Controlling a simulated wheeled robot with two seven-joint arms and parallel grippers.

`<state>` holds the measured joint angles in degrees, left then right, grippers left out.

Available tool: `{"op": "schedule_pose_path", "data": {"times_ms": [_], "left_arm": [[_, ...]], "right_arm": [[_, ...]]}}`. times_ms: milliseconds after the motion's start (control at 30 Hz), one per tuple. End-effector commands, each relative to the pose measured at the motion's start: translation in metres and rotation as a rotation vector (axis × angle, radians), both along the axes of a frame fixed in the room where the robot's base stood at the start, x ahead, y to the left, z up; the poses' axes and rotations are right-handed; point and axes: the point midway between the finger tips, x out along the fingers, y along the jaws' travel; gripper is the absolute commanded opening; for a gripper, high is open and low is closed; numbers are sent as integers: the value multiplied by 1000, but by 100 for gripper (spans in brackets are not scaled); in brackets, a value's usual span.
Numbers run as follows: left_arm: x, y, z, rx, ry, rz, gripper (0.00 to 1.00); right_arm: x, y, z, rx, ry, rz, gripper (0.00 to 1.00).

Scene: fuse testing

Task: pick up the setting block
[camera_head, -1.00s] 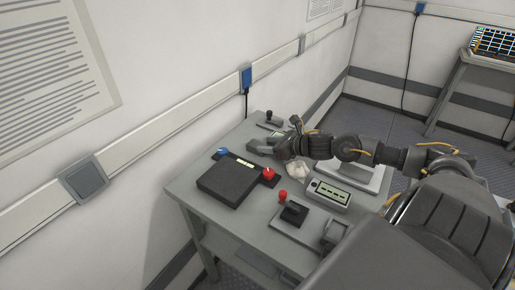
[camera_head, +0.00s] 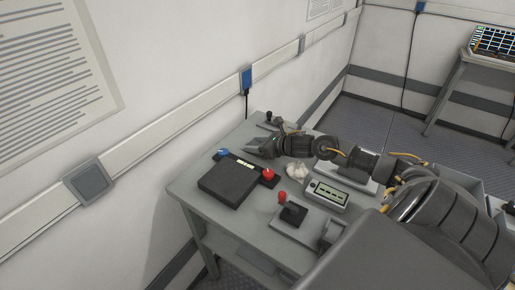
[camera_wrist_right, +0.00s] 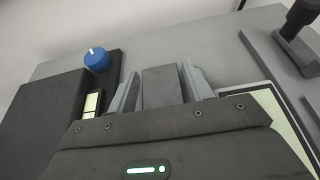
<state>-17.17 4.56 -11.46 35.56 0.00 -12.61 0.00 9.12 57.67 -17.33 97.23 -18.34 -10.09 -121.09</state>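The setting block, a plain grey block (camera_wrist_right: 162,87), stands between the two fingers of my right gripper (camera_wrist_right: 160,90) in the right wrist view. The fingers lie along either side of it, with a thin gap showing at the left finger. In the head view my right gripper (camera_head: 256,148) is low over the far part of the table, just behind the black box, and it mostly hides the block. The right gripper looks open around the block. My left gripper is not in view.
The black box (camera_head: 228,183) with a blue knob (camera_wrist_right: 96,60) and a red button (camera_head: 268,174) is close by. A grey meter (camera_head: 327,196), a black lever unit (camera_head: 293,214) and a crumpled white item (camera_head: 297,171) share the table. A small joystick (camera_head: 269,117) stands at the back.

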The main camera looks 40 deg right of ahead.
Motion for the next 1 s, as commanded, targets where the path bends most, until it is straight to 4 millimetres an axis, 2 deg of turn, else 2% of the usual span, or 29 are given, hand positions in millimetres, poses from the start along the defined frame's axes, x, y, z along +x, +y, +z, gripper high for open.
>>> {"op": "schedule_pose_path", "data": {"times_ms": [67, 367, 767, 1000], "left_arm": [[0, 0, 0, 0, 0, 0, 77], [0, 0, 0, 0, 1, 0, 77], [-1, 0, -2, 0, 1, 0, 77], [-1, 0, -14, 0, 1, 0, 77]], "right_arm": [[0, 0, 0, 0, 0, 0, 40], [0, 0, 0, 1, -1, 0, 1], [1, -1, 5, 2, -7, -1, 0], [1, -1, 28, -2, -10, 1, 0]]}}
